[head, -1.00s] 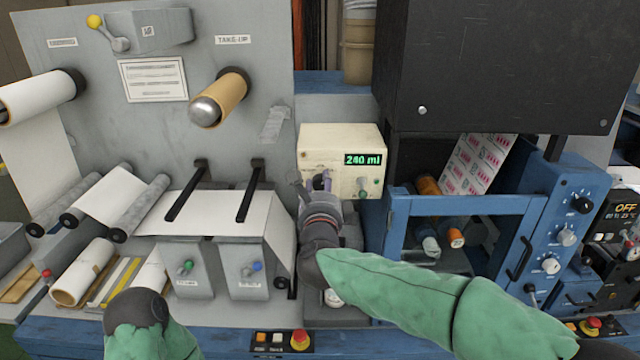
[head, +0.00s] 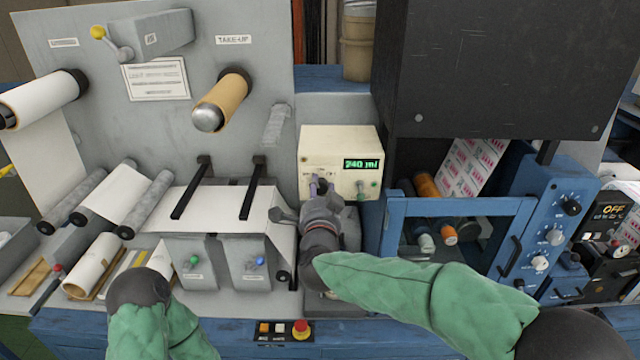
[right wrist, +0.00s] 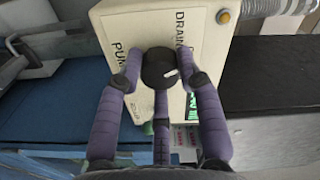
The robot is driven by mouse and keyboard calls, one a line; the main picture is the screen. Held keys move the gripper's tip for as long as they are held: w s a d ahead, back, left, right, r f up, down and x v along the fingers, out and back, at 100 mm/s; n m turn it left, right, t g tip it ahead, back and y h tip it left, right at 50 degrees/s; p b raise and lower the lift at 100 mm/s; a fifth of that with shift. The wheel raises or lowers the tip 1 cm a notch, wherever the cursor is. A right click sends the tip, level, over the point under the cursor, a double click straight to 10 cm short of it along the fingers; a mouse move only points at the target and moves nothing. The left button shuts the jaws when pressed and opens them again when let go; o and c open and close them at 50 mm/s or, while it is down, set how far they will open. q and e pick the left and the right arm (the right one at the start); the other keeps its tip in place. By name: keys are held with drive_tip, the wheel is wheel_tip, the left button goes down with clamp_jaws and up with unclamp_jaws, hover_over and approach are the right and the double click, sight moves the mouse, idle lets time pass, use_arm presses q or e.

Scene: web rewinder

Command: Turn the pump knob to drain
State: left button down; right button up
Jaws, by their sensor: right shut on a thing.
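The pump box (head: 341,145) is cream-coloured, with a green display reading 240 ml. My right gripper (head: 317,188) is at the lower left of its front. The purple fingers of my right gripper (right wrist: 158,80) are closed around this knob. DRAIN and PUMP labels show on the panel beside it; other lettering is partly hidden. My left arm comes in at the lower left, but its gripper fingers do not show.
A blue frame (head: 460,207) stands close on the right, under a large black housing (head: 500,65). Two grey blocks with knobs (head: 190,272) are on the left. A red button (head: 300,329) is at the front edge.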

drive_tip(key=shift+n+p, duration=0.9)
drive_tip(key=shift+n, duration=0.7)
drive_tip(key=o, duration=1.1)
drive_tip(key=shift+d, duration=0.1)
drive_tip(key=shift+o, duration=0.2)
drive_tip(key=shift+s, duration=0.1)
drive_tip(key=s, duration=1.1)
drive_tip(key=shift+s, duration=0.4)
